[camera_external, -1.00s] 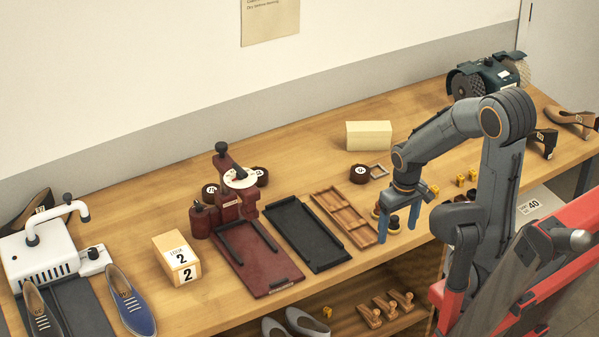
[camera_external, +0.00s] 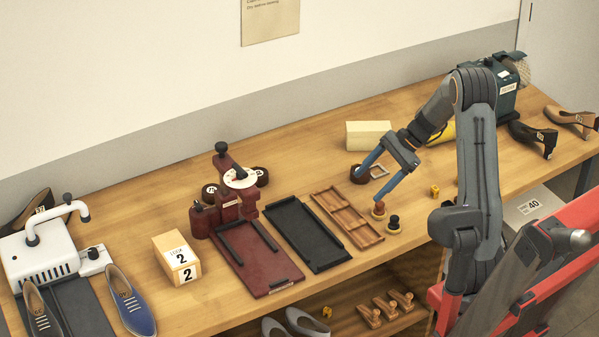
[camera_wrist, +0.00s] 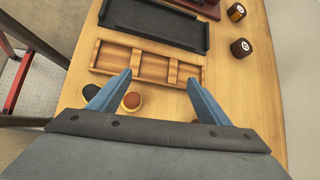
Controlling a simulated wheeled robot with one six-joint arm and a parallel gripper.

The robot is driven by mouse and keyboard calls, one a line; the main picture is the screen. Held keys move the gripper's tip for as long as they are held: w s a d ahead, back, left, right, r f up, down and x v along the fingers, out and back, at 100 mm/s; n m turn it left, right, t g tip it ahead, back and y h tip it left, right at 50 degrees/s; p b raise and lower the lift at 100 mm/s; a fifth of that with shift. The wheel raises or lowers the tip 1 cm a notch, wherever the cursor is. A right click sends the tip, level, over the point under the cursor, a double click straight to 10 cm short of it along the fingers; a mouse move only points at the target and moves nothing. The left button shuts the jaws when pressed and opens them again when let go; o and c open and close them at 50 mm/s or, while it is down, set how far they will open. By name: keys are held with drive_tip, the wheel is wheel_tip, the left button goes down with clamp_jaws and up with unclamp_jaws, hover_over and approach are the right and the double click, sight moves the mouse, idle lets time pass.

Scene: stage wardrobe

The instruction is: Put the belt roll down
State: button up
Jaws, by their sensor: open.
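Small dark brown rolls with round white labels look like belt rolls; I cannot tell which one the task means. The wrist view shows an upper roll (camera_wrist: 236,12) and a lower roll (camera_wrist: 241,48), both upright on the wood. My gripper (camera_wrist: 160,77) is wide open with nothing between its blue fingers. Whether a finger touches the near roll is unclear.
A wooden compartment tray (camera_external: 347,218) and a black tray (camera_external: 306,234) lie left of my gripper. A red-topped knob (camera_external: 379,211) and a black knob (camera_external: 394,222) stand close to the near finger. A cream block (camera_external: 368,135) stands behind. Bare wood lies behind the trays.

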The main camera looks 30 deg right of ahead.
drive_tip(key=w+d+m+t+y, duration=0.3)
drive_tip(key=w+d+m+t, duration=0.2)
drive_tip(key=w+d+m, duration=0.6)
drive_tip(key=f+n, duration=0.1)
drive_tip(key=f, duration=0.1)
drive_tip(key=d+f+n, duration=0.1)
drive_tip(key=f+n, duration=0.1)
drive_tip(key=f, duration=0.1)
drive_tip(key=shift+s+d+f+t, duration=0.2)
drive_tip(key=shift+f+t, duration=0.1)
drive_tip(key=shift+f, duration=0.05)
drive_tip(key=shift+f+p+x, duration=0.15)
drive_tip(key=shift+p+x, duration=0.45)
drive_tip(key=shift+x, duration=1.35)
drive_tip(key=shift+f+p+x, duration=0.15)
drive_tip(key=shift+p+x, duration=0.4)
drive_tip(key=shift+x, duration=1.4)
drive_tip(key=shift+s, duration=0.15)
drive_tip(key=c, duration=1.3)
drive_tip(key=shift+r, duration=0.1)
drive_tip(key=shift+r, duration=0.1)
